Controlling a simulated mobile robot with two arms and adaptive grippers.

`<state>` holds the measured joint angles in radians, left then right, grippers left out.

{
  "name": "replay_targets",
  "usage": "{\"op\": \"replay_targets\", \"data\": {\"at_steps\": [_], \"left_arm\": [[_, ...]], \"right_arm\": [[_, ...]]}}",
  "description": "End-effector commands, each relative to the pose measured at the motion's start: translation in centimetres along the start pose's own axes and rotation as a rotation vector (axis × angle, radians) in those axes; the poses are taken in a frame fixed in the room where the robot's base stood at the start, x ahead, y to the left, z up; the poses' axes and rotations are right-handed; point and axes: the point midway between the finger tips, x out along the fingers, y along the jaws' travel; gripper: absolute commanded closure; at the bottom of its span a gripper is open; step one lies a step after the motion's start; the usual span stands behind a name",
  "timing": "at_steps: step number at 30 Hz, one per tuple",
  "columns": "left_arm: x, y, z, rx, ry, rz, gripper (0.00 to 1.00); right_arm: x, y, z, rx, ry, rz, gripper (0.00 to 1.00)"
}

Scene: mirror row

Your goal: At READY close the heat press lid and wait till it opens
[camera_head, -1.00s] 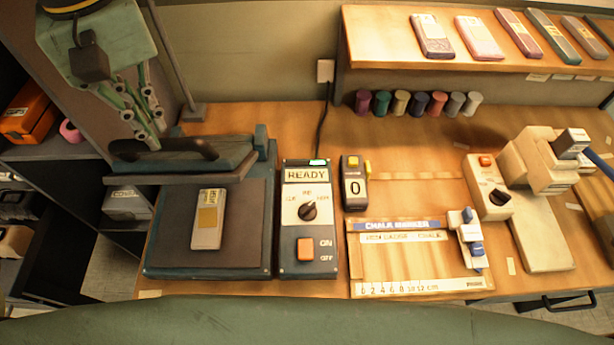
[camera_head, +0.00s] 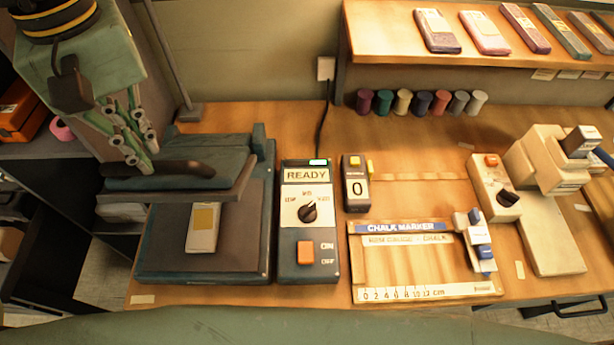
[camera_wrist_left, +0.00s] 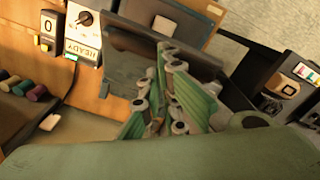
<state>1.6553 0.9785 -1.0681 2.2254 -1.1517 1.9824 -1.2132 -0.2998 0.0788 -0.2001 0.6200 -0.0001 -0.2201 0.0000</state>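The heat press (camera_head: 262,235) stands on the bench, its lid (camera_head: 225,172) partly lowered over the dark lower plate (camera_head: 165,240). A gap still shows under the lid's front edge. The control box (camera_head: 309,262) reads READY, with a green light, a dial and an orange switch. My left gripper (camera_head: 140,160) is at the left end of the dark lid handle (camera_head: 185,167); it also shows in the wrist view (camera_wrist_left: 175,100). Its finger gap is unclear. My right gripper is out of view.
A small counter (camera_head: 355,190) reading 0 stands right of the control box. A chalk marker board (camera_head: 405,265) and a cream machine (camera_head: 545,165) are further right. Several spools (camera_head: 422,103) line the back below a shelf (camera_head: 400,48) with flat packs.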

Motion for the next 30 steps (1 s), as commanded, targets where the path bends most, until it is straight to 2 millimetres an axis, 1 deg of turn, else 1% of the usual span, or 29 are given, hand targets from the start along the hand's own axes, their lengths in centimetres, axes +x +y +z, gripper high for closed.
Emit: {"op": "replay_targets", "data": {"at_steps": [1,4,19,30], "left_arm": [[0.8,0.0,0.0,-0.006,0.005,0.002,1.00],[1.1,-0.3,0.5,-0.006,0.006,0.002,1.00],[1.3,-0.6,0.9,-0.005,0.008,0.002,1.00],[3.2,-1.4,2.4,-0.004,0.007,0.002,1.00]], "right_arm": [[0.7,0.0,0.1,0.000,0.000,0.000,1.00],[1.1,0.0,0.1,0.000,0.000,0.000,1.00],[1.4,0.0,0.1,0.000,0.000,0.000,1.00],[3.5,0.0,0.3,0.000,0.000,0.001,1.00]]}}
